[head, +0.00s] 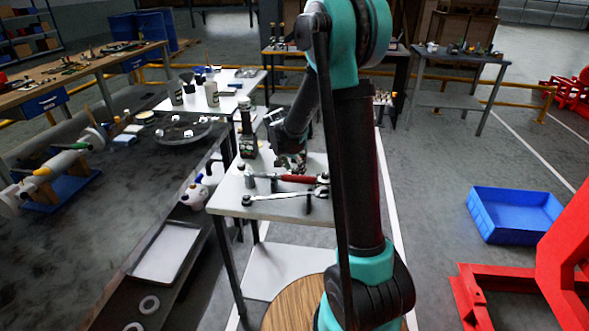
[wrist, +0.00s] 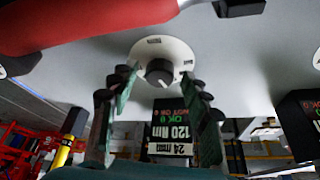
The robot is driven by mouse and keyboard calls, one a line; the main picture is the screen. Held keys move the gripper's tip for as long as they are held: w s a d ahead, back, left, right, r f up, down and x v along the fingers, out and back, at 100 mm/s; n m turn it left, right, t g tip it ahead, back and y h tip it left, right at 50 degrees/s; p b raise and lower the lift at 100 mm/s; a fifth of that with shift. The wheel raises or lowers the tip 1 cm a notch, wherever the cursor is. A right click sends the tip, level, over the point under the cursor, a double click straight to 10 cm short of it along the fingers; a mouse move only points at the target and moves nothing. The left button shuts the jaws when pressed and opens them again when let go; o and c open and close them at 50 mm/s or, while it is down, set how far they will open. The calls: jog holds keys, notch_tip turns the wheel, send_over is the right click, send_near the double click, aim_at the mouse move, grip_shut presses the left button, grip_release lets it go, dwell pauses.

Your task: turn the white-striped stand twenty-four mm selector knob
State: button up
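In the wrist view a dark round selector knob (wrist: 160,73) sits on a white disc (wrist: 183,52) fixed to a pale grey surface. A black display (wrist: 172,128) reading "24 mm" and "120 Nm" shows just below it. My gripper (wrist: 160,84) is open, with one finger at each side of the knob in the picture and nothing held. I cannot tell whether the fingers touch the knob. In the head view my gripper (head: 291,160) is low over the small grey table (head: 280,208); the knob is not discernible there.
A red-handled torque wrench (head: 300,178) and a chrome wrench (head: 262,197) lie on the small table close to my gripper. The red handle (wrist: 85,20) crosses the top of the wrist view. A second black display (wrist: 300,122) stands at the right. A blue crate (head: 515,214) is on the floor.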

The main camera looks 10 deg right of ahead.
grip_shut()
jog(key=n+y, duration=0.1)
jog(key=n, duration=0.2)
jog(key=n+t+y, duration=0.1)
jog(key=n, duration=0.2)
jog(key=shift+s+d+n, duration=0.1)
jog(key=shift+d+n, duration=0.1)
jog(key=shift+n, duration=0.1)
jog(key=n+y, duration=0.1)
jog(key=n, duration=0.2)
jog(key=shift+d+y, duration=0.1)
jog(key=shift+y, duration=0.3)
jog(key=shift+n+y, duration=0.7)
jog(key=shift+n, duration=1.4)
